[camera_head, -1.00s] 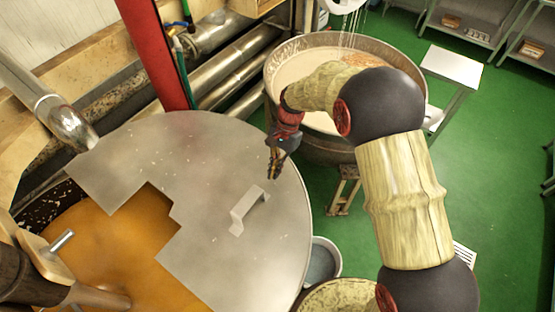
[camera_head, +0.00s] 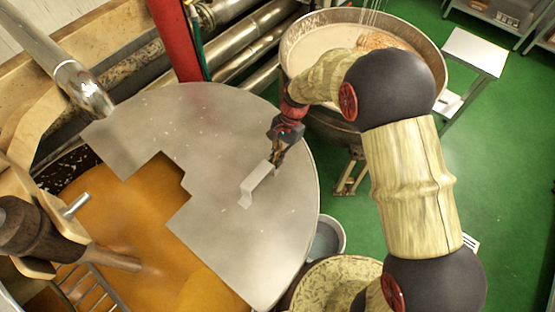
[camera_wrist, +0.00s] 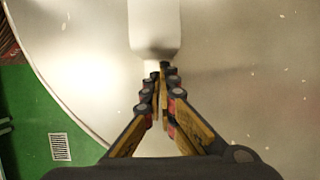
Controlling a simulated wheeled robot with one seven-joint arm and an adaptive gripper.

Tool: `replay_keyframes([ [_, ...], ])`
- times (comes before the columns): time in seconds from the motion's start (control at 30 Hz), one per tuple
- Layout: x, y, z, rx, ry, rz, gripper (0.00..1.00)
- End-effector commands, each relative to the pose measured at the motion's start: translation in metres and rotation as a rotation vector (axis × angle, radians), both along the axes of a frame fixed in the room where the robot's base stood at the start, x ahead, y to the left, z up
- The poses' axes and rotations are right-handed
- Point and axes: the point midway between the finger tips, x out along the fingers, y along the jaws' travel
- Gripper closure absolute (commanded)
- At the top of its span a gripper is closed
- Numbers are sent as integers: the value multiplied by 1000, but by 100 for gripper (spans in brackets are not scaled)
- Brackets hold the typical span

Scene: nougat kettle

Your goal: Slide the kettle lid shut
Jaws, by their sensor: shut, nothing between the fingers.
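The kettle lid (camera_head: 225,150) is a flat grey metal plate with a stepped notch on its left side. It covers the right part of the kettle; orange-brown contents (camera_head: 115,225) show through the uncovered left part. A bent metal strap handle (camera_head: 257,184) stands on the lid. My gripper (camera_head: 274,161) is shut and empty at the far end of the handle. In the wrist view the handle (camera_wrist: 154,28) lies just beyond my fingertips (camera_wrist: 159,72). I cannot tell whether the fingertips touch it. The lid (camera_wrist: 250,80) fills most of that view.
A wooden stirrer arm with a metal rod (camera_head: 75,206) stands at the left over the contents. A red post (camera_head: 176,40) and metal pipes (camera_head: 235,50) stand behind. A round vat (camera_head: 440,95) is at the back right. A bucket (camera_head: 328,238) stands beside the kettle. Green floor is open at right.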

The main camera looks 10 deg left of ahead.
Motion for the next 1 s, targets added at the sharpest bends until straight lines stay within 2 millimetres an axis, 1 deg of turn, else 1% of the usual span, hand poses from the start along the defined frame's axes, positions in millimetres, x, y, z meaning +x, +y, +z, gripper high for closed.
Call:
replay_keyframes([
  [0.07, -7, 5, 1, 1, 0, 2, 100],
  [0.17, -24, 14, 1, 1, 3, 4, 100],
  [0.27, -46, 27, 1, 1, 3, 6, 100],
  [0.5, -112, 65, 2, 1, 3, 8, 100],
  [0.7, -164, 95, 1, 0, 2, 8, 100],
  [0.8, -185, 107, 1, -1, 3, 6, 100],
  [0.9, -202, 117, 1, -1, 3, 6, 100],
  [1.0, -213, 125, 1, 0, 1, 4, 100],
])
